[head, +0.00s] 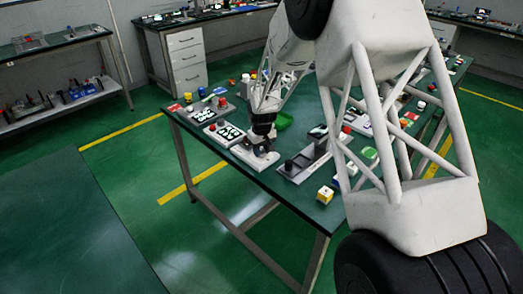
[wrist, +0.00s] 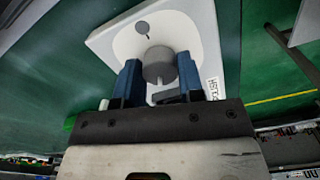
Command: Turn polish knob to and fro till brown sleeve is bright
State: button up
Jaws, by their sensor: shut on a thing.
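In the wrist view, a round grey knob (wrist: 158,62) stands on a white plate (wrist: 198,28) with a dark pointer mark on its pale dial and a printed label, partly hidden, at the right edge. My gripper (wrist: 159,70) has its two blue fingers shut on the knob, one on each side. In the head view, the gripper (head: 262,148) is low over the white plate (head: 246,163) on the table, and the knob is hidden by it. I cannot make out a brown sleeve in either view.
A grey fixture (head: 307,164) with dark upright parts stands just right of the plate. A panel with green marks (head: 224,133) stands to the left. A yellow block (head: 325,194) sits near the front edge of the green table (head: 290,207).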

dwell(0.4)
jog(key=o, duration=0.9)
jog(key=shift+r, duration=0.15)
jog(key=shift+r, duration=3.8)
